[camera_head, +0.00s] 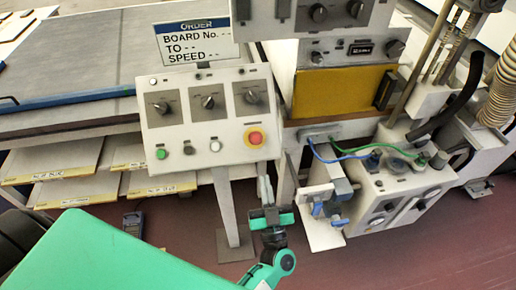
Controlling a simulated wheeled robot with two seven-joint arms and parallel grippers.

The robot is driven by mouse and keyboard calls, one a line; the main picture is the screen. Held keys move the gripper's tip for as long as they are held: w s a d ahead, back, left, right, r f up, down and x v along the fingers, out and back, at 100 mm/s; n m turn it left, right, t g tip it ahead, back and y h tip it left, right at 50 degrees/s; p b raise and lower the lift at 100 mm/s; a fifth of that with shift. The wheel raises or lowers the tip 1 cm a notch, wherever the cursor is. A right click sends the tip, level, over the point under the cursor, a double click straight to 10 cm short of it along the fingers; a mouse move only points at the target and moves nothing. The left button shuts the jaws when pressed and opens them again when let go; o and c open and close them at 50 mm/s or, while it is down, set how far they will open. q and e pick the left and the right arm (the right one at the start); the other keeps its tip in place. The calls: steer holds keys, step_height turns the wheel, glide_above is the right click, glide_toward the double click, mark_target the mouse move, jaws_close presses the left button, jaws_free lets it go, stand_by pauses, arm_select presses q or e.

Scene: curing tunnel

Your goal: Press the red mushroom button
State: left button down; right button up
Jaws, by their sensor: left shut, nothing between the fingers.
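The panel stands on a post and faces me. My left gripper (264,182) is shut and empty. Its fingers point up and show below the button, a little to its right in the picture. The fingertips appear apart from the button, and the button is fully visible. My right gripper is not in view.
The panel also has several knobs, a green button (161,154), a black one and a white one. A sign (188,42) stands above it. A machine with hoses (400,190) is at right. Boards (70,190) lie on a low shelf at left.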

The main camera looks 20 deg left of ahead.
mark_target(256, 138)
arm_select(q)
steer(key=shift+r, duration=0.1)
steer(key=shift+w+a+r+b, duration=0.35)
steer(key=shift+w+a, duration=0.65)
steer(key=shift+w, duration=0.65)
steer(key=shift+w+a+r+b, duration=0.3)
steer(key=shift+w+a, duration=0.7)
steer(key=shift+w, duration=0.6)
steer(key=shift+w+a+r+b, duration=0.35)
steer(key=shift+w+a, duration=0.65)
steer(key=shift+w, duration=0.65)
steer(key=shift+r, duration=0.1)
